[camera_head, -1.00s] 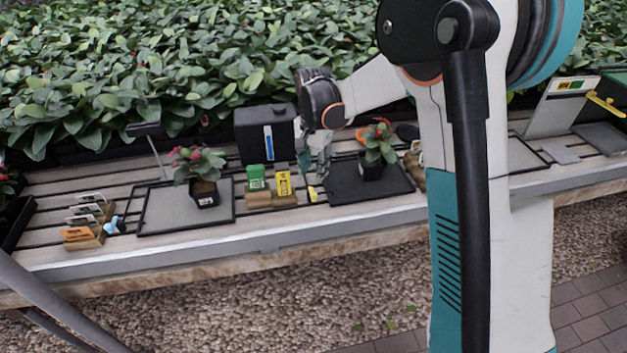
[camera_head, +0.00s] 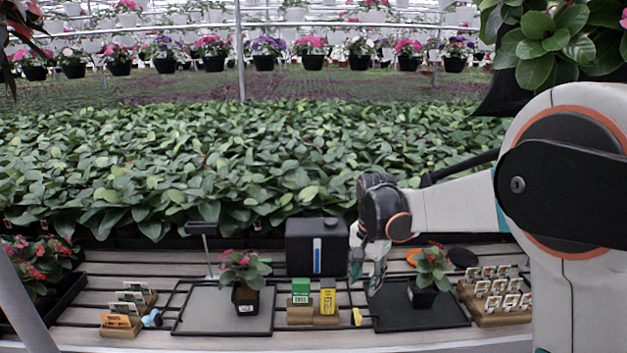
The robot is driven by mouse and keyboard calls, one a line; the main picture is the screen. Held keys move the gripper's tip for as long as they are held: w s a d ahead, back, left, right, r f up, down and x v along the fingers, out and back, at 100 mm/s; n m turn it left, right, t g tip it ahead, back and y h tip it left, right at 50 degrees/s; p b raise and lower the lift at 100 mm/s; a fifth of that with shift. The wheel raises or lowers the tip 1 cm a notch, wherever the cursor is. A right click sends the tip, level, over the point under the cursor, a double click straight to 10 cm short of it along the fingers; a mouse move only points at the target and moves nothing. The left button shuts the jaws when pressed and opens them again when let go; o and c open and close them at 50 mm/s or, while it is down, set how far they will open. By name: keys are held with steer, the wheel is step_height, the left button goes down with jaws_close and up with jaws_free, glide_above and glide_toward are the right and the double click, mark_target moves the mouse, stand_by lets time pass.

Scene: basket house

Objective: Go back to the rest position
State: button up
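My gripper (camera_head: 368,278) hangs at the end of my arm over the slatted bench, pointing down. It is between the yellow box (camera_head: 328,300) and the potted plant with orange-red flowers (camera_head: 432,268) on the black mat (camera_head: 392,312). It is small and partly dark here, so I cannot tell whether its fingers are open or shut. No object clearly shows in it. A second potted plant (camera_head: 245,272) stands on the grey tray (camera_head: 196,312) to the left.
A green box (camera_head: 300,290) shares a wooden block with the yellow one. Wooden holders with cards stand at left (camera_head: 134,300) and right (camera_head: 494,296). Dense leafy plants (camera_head: 200,160) fill the back. A hanging plant (camera_head: 560,40) is above my arm.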

steer(key=s+d+r+n+t, duration=0.35)
steer(key=s+r, duration=0.65)
steer(key=s, duration=0.4)
steer(key=s+d+f+n+t, duration=0.1)
steer(key=s+n+t, duration=0.2)
steer(key=s, duration=1)
steer(key=shift+s+n, duration=0.15)
steer(key=shift+n, duration=0.7)
steer(key=shift+d+f, duration=0.1)
